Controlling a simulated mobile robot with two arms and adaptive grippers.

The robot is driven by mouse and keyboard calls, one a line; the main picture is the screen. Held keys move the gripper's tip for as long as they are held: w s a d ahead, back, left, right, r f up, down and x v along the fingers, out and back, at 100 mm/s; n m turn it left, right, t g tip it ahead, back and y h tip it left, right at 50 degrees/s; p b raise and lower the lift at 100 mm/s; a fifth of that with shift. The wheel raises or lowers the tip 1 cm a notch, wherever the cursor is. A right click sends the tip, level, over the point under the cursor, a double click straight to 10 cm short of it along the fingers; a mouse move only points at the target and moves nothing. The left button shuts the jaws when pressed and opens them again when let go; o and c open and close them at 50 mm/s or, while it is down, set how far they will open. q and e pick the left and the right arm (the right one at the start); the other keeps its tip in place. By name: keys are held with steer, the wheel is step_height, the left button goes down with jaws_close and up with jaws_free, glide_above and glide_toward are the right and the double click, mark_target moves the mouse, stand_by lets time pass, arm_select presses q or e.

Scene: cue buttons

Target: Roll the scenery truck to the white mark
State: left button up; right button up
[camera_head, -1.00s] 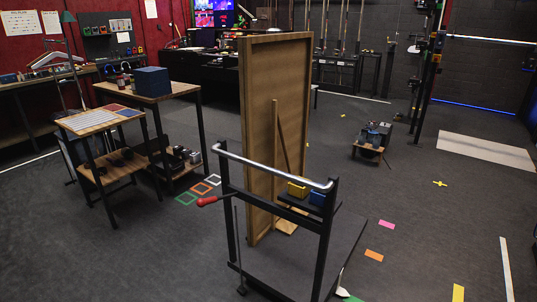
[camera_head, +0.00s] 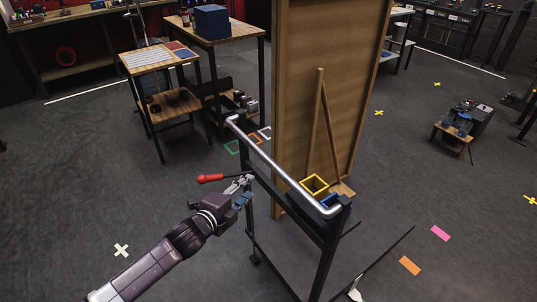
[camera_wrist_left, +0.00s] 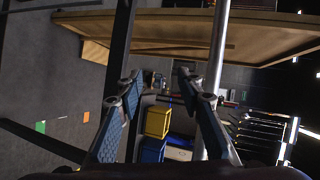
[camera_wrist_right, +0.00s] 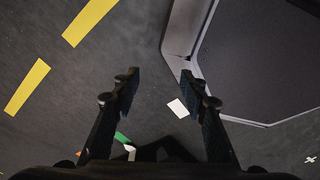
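The scenery truck is a cart with a dark deck (camera_head: 285,250), black posts and a silver push bar (camera_head: 280,168); a tall wooden flat (camera_head: 325,80) with a brace stands on it. A red-handled lever (camera_head: 210,178) sticks out from its left side. My left gripper (camera_head: 245,188) is by the left post, just below the bar; its open fingers (camera_wrist_left: 158,74) show in the left wrist view, with a silver bar near the right finger. My right gripper (camera_wrist_right: 160,75) is open and empty above the floor, near a grey edge. A white cross (camera_head: 121,250) marks the floor at left.
A yellow bin (camera_head: 314,185) and a blue bin (camera_head: 336,203) sit by the push bar. Green, orange and white outlines lie near the wooden tables (camera_head: 160,58). Pink (camera_head: 440,233) and orange (camera_head: 409,265) patches lie right. Left floor is clear.

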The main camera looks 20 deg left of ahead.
mark_target(265, 162)
arm_select(q)
step_height(265, 162, up, 8)
steer(key=d+m+t+h, duration=0.1)
steer(key=d+m, duration=0.1)
steer(key=shift+m, duration=0.3)
steer(key=shift+d+p+x, duration=0.2)
steer(key=shift+p+x, duration=0.15)
steer(key=shift+x, duration=1.6)
steer(key=shift+d+p+x, duration=0.2)
steer(key=shift+p+x, duration=0.1)
steer(key=shift+x, duration=1.65)
steer(key=shift+s, duration=0.1)
steer(key=shift+c, duration=0.6)
jaws_close()
